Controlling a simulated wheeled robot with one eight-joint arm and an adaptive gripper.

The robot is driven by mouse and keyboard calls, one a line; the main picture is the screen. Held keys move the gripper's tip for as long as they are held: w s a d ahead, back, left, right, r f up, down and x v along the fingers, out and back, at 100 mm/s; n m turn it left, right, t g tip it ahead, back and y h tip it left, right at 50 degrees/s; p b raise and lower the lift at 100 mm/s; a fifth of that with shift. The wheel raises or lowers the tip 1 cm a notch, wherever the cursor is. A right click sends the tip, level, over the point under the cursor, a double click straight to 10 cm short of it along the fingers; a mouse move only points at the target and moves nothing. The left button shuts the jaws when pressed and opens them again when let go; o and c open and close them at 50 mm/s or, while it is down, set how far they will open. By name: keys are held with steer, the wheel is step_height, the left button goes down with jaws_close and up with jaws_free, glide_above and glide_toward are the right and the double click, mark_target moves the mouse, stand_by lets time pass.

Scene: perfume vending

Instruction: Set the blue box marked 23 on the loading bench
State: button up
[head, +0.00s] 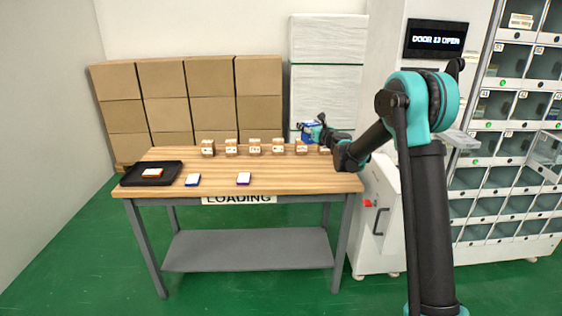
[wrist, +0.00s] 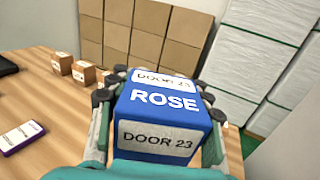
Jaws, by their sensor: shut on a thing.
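The blue box (wrist: 165,102) fills the middle of the wrist view, with white labels reading DOOR 23 and the word ROSE. My gripper (head: 318,130) is shut on it, one finger on each side. In the head view the blue box (head: 308,131) shows small, held above the back right part of the wooden bench (head: 225,185), whose front sign reads LOADING. A clear gap between the box and the bench top cannot be measured from these views.
A row of small brown boxes (head: 254,147) stands along the bench's back edge. A black tray (head: 130,180) with an orange box (head: 152,173) is at the left. Two white-topped boxes (head: 193,180) (head: 243,179) lie near the front. The front right of the bench top is clear.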

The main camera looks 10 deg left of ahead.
step_height(320, 180, down, 17)
steer(key=shift+f, duration=0.2)
stand_by(0.3)
steer(key=shift+f, duration=0.15)
steer(key=o, duration=1.4)
steer(key=shift+c, duration=0.2)
